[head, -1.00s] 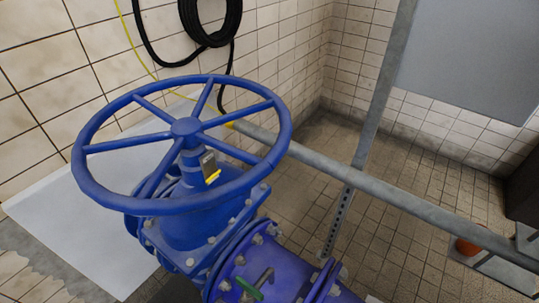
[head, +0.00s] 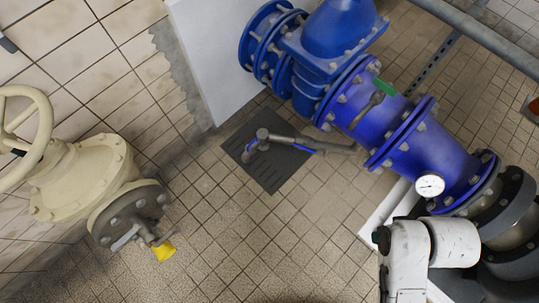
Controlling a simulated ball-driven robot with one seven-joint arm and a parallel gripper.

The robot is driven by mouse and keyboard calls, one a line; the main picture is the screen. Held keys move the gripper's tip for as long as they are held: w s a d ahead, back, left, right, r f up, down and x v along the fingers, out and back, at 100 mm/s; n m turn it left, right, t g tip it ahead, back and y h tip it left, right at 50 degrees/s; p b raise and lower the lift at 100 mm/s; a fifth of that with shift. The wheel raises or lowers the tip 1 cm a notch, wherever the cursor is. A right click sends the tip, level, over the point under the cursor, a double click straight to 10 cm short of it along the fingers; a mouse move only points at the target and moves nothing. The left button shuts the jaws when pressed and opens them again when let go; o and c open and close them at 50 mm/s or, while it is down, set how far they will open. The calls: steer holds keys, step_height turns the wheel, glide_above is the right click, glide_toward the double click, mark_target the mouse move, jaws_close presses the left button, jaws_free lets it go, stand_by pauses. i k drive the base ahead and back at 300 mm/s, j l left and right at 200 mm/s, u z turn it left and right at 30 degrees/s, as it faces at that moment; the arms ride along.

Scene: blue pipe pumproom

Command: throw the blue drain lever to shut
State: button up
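The small blue drain lever (head: 306,149) shows in the head view beside a short grey drain pipe (head: 337,148). The pipe comes off the large blue pipe and ends in a downturned elbow over a dark floor drain plate (head: 281,178). The lever looks roughly in line with the pipe, but it is small and its exact angle is hard to tell. A white part of my arm shows at the lower right, apart from the lever. My gripper is not in view.
The large blue pipe (head: 407,143) carries a green lever (head: 384,86) and a round gauge (head: 430,185). A cream valve (head: 86,178) with a yellow lever (head: 164,252) stands at left. A grey rail (head: 481,38) crosses the upper right. Tiled floor below the drain is clear.

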mark_target(303, 147)
steer(key=i+j+u, duration=0.15)
steer(key=i, duration=0.35)
steer(key=i+j+u, duration=0.15)
steer(key=i+j, duration=0.15)
steer(key=i, duration=0.25)
